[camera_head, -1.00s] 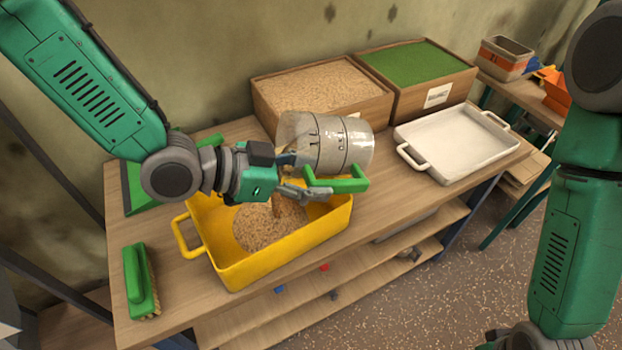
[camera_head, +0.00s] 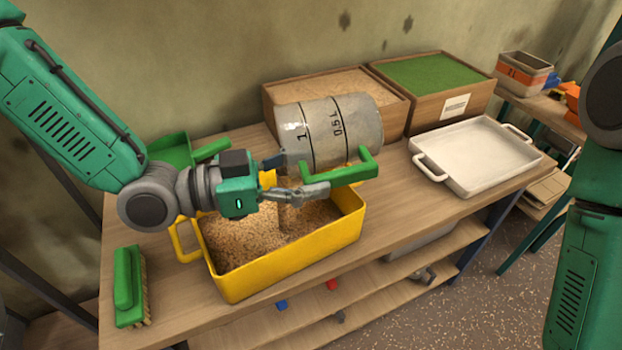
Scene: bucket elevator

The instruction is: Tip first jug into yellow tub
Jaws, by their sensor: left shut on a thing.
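A clear-grey jug (camera_head: 345,128) with dark markings and a green handle (camera_head: 352,174) lies tilted on its side above the yellow tub (camera_head: 290,260). My left gripper (camera_head: 300,192) is shut on the jug's green handle. Brown grain (camera_head: 250,235) covers the tub's floor, and a thin stream of it falls from below the jug near the gripper. The jug's mouth is partly hidden by my left gripper. My right arm shows at the right edge, but its gripper is out of view.
A wooden box of grain (camera_head: 320,88) and a box of green material (camera_head: 425,72) stand at the back. A white tray (camera_head: 470,155) is on the right. A green brush (camera_head: 128,288) and a green dustpan (camera_head: 172,150) are on the left.

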